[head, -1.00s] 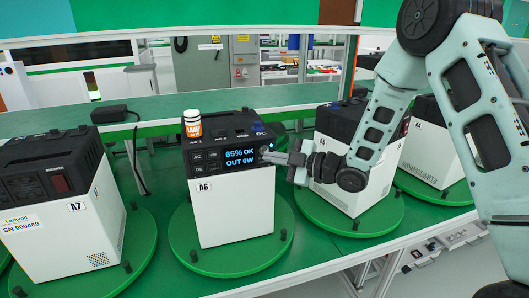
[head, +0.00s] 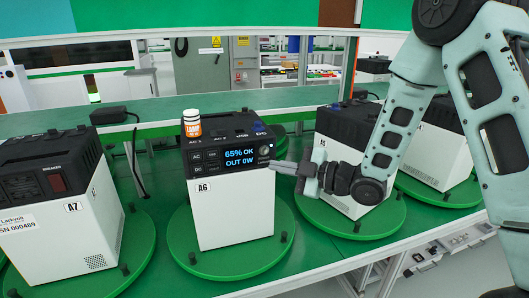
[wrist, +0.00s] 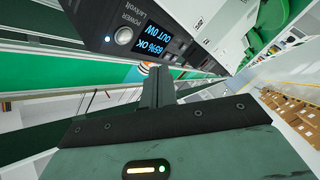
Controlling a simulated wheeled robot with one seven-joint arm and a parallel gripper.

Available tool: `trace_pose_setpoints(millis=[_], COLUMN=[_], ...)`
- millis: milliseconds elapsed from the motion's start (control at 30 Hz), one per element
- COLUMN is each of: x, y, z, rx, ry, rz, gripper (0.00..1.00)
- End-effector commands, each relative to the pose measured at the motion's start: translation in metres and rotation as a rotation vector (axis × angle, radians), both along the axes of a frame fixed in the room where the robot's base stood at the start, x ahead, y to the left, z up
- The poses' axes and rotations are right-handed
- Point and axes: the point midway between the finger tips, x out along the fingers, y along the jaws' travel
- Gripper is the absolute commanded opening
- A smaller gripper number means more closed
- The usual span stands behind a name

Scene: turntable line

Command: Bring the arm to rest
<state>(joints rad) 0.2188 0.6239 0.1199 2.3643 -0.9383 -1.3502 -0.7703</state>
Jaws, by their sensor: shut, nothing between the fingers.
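My gripper (head: 276,168) is shut and empty in the head view. Its tip is at the right side of the front of power station A6 (head: 234,212), just below the round power button (head: 264,151). I cannot tell whether it touches the case. A6 stands upright, and its lit screen (head: 240,158) reads 65% OK, OUT 0W. In the wrist view my gripper (wrist: 158,75) points at the gap below the tilted-looking A6 screen (wrist: 150,42), with the power button (wrist: 123,35) beside it. My arm comes in from the right, in front of station A5.
A6 stands on a green turntable (head: 205,258) with black pegs. An orange-and-white bottle (head: 191,124) stands on top of A6. Station A7 (head: 70,228) is at left and station A5 (head: 336,155) at right, partly hidden by my arm. A green shelf (head: 170,107) runs behind.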

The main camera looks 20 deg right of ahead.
Motion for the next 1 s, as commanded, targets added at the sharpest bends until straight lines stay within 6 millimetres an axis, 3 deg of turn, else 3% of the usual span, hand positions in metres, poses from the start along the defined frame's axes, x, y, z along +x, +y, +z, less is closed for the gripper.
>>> trace_pose_setpoints(millis=[500,733,867,1000], x=[0.000,-0.003,-0.021,-0.061], y=[0.002,0.032,0.053,0.068], z=[0.000,-0.008,-0.016,-0.023], rx=[-0.004,-0.096,-0.166,-0.223], ry=[0.006,0.204,0.423,0.669], rz=[-0.001,-0.070,-0.171,-0.296], gripper=[0.00,0.00,0.00,0.00])
